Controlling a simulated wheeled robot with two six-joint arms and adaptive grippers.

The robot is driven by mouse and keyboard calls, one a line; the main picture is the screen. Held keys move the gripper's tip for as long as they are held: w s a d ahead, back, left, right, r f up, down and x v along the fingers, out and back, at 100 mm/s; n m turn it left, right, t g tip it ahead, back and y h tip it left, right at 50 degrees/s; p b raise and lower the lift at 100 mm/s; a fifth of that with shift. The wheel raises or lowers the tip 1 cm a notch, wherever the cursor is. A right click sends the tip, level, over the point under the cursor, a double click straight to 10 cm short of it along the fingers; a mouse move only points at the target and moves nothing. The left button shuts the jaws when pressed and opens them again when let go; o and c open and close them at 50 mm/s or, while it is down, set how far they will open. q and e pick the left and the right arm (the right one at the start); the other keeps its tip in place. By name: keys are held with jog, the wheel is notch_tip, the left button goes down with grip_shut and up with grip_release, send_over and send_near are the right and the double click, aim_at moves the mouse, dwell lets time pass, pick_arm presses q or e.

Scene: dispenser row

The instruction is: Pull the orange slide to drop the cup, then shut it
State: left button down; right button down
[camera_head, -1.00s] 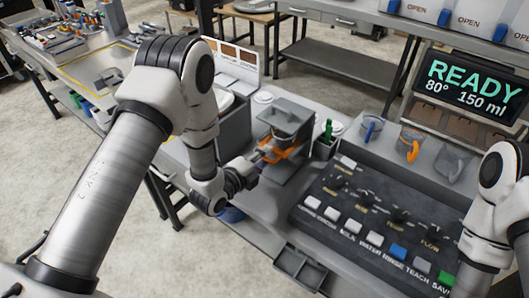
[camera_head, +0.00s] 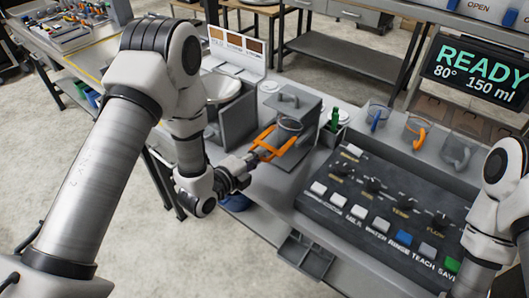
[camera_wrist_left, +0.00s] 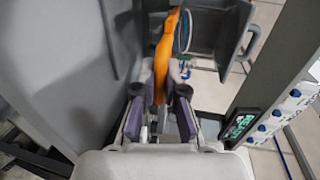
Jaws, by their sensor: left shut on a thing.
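The orange slide (camera_head: 265,141) is a forked piece at the grey dispenser (camera_head: 299,106) in the middle of the head view. Its prongs reach toward a dark, see-through cup (camera_head: 288,127) at the dispenser's front; I cannot tell what the cup rests on. My left gripper (camera_head: 250,160) is at the slide's near end. In the left wrist view its fingers (camera_wrist_left: 160,108) are shut on the orange slide (camera_wrist_left: 161,68), which runs up between them. My right arm shows at the right edge of the head view, but its gripper is out of frame.
A dark button panel (camera_head: 385,210) lies right of the dispenser. Several mugs, one with an orange handle (camera_head: 416,131), stand behind it. A green item (camera_head: 335,118) stands close right of the dispenser. A READY display (camera_head: 478,78) is at the right. A grey bin (camera_head: 305,255) hangs at the front.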

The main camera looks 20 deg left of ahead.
pick_arm(q)
jog(key=shift+s+a+r, duration=0.1)
jog(key=shift+s, duration=0.1)
jog(key=shift+w, duration=0.3)
jog(key=c, duration=1.2)
grip_release()
jog(key=shift+s, duration=0.1)
jog(key=v, duration=0.7)
jog(key=shift+s+a, duration=0.15)
jog(key=shift+s, duration=0.1)
